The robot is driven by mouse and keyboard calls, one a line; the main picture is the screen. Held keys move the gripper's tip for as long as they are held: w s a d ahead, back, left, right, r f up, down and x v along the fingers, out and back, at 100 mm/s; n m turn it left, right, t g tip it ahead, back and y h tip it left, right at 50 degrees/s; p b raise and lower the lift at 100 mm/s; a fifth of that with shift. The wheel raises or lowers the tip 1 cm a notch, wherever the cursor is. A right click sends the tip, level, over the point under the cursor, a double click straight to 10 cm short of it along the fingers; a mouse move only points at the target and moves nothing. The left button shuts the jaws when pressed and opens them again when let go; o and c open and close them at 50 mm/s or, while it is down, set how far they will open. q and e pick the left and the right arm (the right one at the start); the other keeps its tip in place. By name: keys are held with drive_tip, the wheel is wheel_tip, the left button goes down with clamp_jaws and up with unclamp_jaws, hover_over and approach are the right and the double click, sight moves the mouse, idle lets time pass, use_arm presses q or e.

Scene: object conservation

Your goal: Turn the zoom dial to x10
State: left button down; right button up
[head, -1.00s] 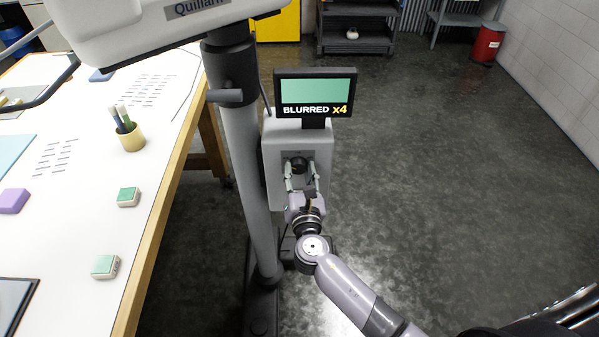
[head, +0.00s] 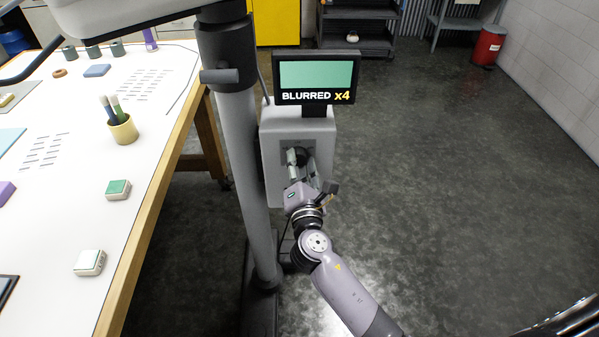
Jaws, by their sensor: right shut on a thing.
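The zoom dial (head: 299,157) is a dark round knob on the front of a pale grey box fixed beside a grey post. My right gripper (head: 302,158) comes up from below and is shut on the dial, with its fingers on either side of it. The gripper is rolled to one side, and it partly hides the dial. A screen (head: 315,78) above the box reads "BLURRED x4" under a plain green field. My left gripper is not in view.
A white worktable (head: 60,215) with a wooden edge stands at the left. It carries a yellow pen cup (head: 123,131), a green-topped block (head: 118,189) and a pale block (head: 89,262). A red bin (head: 488,46) stands far right. The floor at the right is clear.

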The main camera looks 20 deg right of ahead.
drive_tip(key=m+b, duration=0.3)
drive_tip(key=shift+f+m, duration=0.25)
drive_tip(key=shift+m, duration=0.05)
drive_tip(key=shift+r+m+h+b, duration=0.1)
drive_tip(key=shift+m+h+b, duration=0.3)
drive_tip(key=shift+m+b, duration=0.75)
drive_tip(key=shift+m, duration=0.25)
drive_tip(key=o, duration=1.1)
drive_tip(key=shift+o, duration=0.2)
drive_tip(key=v, duration=1.2)
